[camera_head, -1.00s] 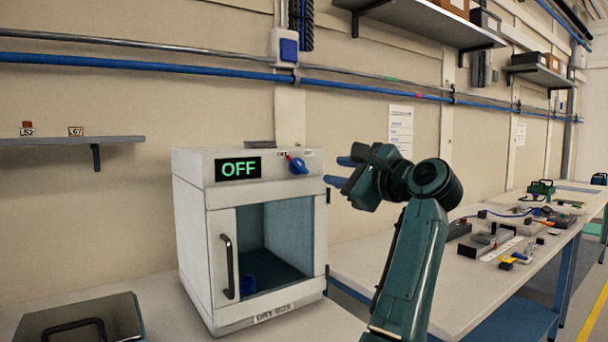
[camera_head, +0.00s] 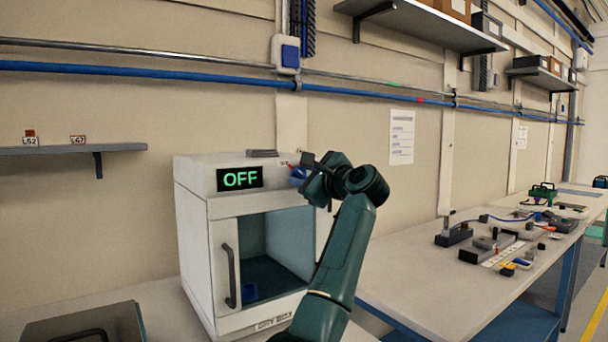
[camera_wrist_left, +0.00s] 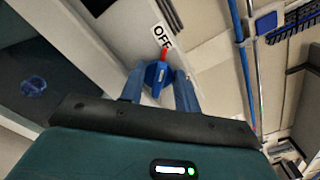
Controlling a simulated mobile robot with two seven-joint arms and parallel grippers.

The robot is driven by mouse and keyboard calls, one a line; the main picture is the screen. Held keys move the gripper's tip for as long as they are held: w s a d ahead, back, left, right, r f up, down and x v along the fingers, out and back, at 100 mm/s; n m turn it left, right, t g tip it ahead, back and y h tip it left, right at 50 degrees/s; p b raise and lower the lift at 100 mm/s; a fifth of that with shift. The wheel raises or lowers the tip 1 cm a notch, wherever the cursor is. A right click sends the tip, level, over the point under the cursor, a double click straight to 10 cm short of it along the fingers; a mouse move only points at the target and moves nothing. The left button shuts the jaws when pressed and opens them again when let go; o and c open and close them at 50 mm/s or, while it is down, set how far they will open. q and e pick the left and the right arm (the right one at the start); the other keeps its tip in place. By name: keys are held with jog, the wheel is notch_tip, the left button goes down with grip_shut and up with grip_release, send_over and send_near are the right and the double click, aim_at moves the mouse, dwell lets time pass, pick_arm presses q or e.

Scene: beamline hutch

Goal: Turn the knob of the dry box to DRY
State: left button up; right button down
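The white dry box (camera_head: 190,215) stands on the bench, its display (camera_head: 240,178) reading a green OFF. Its blue knob (camera_wrist_left: 155,75) shows in the left wrist view, with a red pointer (camera_wrist_left: 164,52) toward the OFF label (camera_wrist_left: 161,38). My left gripper (camera_head: 304,174) is at the knob on the upper right of the box front and largely covers it in the head view. In the left wrist view its two blue fingers (camera_wrist_left: 159,88) stand apart, one on each side of the knob. A firm grip is not visible. My right gripper is not in view.
A dark lidded case (camera_head: 85,325) lies left of the box. A wall shelf (camera_head: 70,150) hangs above left. The right bench (camera_head: 400,270) carries several tools and parts at its far side. A blue item (camera_head: 250,291) is inside the box.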

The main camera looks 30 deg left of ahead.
pick_arm(q)
jog(key=shift+c, duration=0.4)
grip_shut()
